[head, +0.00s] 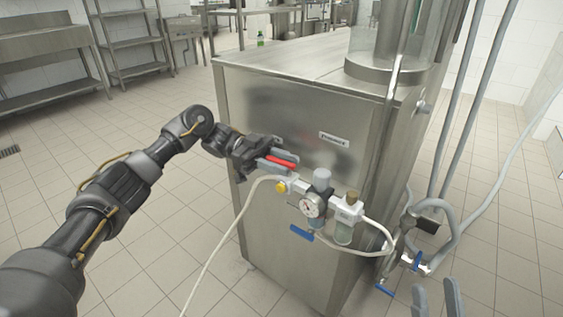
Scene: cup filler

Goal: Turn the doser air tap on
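The doser's air unit is on the front of the steel cabinet, with a pressure gauge (311,206), a filter bowl (344,232) and a yellow round part (281,187) at its left end. A red lever (281,162) shows just above that end. My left gripper (283,161) reaches in from the left, with its grey fingers on either side of the red lever. I cannot tell whether they press on it. A blue lever (301,232) is below the gauge. My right gripper (438,297) is at the bottom right edge, its two fingers apart and empty.
The steel cabinet (290,120) fills the middle. A white hose (222,240) hangs from the air unit's left end. Grey pipes with blue-handled valves (416,262) stand at the right. The tiled floor on the left is clear below my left arm.

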